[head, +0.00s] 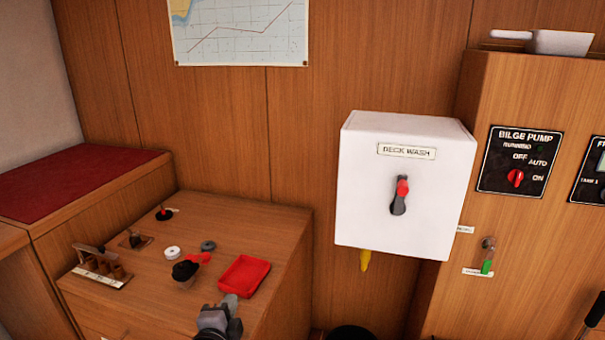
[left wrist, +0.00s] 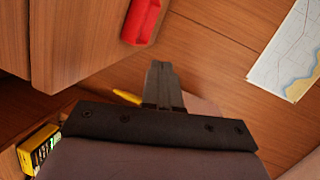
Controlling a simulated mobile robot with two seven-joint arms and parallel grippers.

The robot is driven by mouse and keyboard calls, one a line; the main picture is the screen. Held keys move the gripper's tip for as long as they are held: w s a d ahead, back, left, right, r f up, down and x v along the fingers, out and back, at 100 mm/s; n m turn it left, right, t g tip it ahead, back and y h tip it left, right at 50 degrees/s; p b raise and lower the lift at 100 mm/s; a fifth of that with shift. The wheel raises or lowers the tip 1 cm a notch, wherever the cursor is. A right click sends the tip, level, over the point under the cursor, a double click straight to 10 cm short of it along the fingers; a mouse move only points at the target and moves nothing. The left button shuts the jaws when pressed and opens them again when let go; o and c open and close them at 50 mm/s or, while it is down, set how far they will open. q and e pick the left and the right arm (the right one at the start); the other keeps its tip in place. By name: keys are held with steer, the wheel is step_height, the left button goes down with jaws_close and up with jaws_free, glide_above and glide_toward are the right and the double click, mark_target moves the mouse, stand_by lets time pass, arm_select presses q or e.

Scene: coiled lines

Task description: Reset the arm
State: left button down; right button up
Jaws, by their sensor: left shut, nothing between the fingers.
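My left gripper (head: 229,301) shows at the bottom of the head view, in front of the wooden cabinet and just below the red tray (head: 244,277). Its fingers are together with nothing between them. In the left wrist view the closed fingers (left wrist: 161,75) point up the picture, apart from the red tray (left wrist: 142,20) at the top. My right gripper shows in neither view.
A white DECK WASH box (head: 400,185) with a red-tipped switch hangs on the wall to the right. Small items, including a black knob (head: 185,270) and a white ring (head: 172,252), stand on the cabinet top (head: 225,215). A BILGE PUMP panel (head: 520,161) is farther right.

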arm_select(q)
steer(key=s+f+n+g+p, duration=0.1)
steer(key=s+n, duration=0.3)
steer(key=s, duration=0.5)
steer(key=s+a+f+n+g+h+p, duration=0.1)
steer(key=s+f+n, duration=0.3)
steer(key=s, duration=0.6)
steer(key=s+f+n+g+h+p, duration=0.1)
steer(key=s+f+n+g, duration=0.1)
steer(key=s+n, duration=0.4)
steer(key=s+g, duration=0.1)
steer(key=s, duration=0.3)
steer(key=shift+a+f+p, duration=0.25)
steer(key=shift+f+p, duration=0.1)
steer(key=shift+p, duration=0.05)
